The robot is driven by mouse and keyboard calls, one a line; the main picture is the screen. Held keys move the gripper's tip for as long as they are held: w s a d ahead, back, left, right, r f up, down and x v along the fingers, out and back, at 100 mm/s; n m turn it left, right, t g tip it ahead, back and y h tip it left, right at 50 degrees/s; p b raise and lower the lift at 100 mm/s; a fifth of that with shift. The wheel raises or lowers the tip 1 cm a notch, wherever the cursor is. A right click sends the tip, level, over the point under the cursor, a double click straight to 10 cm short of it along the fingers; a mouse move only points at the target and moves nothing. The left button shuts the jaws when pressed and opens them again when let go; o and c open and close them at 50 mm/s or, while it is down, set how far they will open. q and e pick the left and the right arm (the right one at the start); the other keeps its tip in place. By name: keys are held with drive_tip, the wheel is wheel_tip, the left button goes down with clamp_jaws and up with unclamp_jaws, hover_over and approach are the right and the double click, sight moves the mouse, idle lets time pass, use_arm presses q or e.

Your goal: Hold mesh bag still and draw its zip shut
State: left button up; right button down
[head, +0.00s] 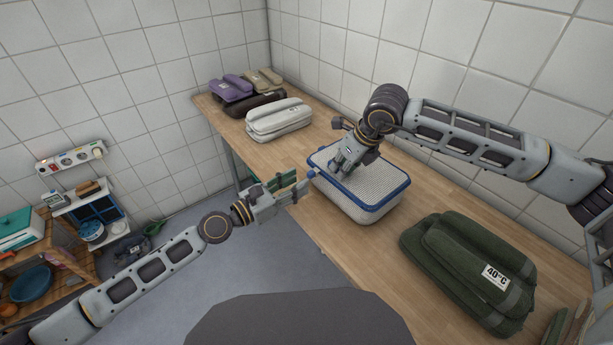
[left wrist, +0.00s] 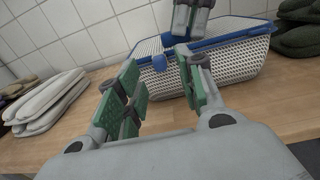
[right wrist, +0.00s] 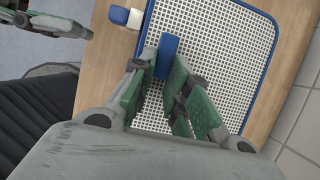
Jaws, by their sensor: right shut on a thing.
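The mesh bag (head: 365,203), a white mesh box shape with blue edging, sits on the wooden table. My right gripper (head: 340,170) is over its left end, shut on a blue tab (right wrist: 167,55) at the bag's edge. A small blue pull with a whitish part (right wrist: 125,17) sticks out beside that end. The pull also shows in the left wrist view (left wrist: 160,62). My left gripper (head: 304,185) is open and empty, just left of the bag, with its fingers pointing toward the pull. I cannot tell how far the zip is open.
A green folded bundle (head: 470,270) with a 40°C label lies on the table right of the bag. A pale bundle (head: 278,120) and several darker bundles (head: 245,88) lie at the far end. Tiled wall stands behind the table. A wooden shelf with basins is at far left.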

sight(308, 176)
use_arm(q)
drive_tip(key=shift+x, duration=2.2)
drive_tip(key=shift+w, duration=0.1)
drive_tip(key=shift+c, duration=0.4)
clamp_jaws()
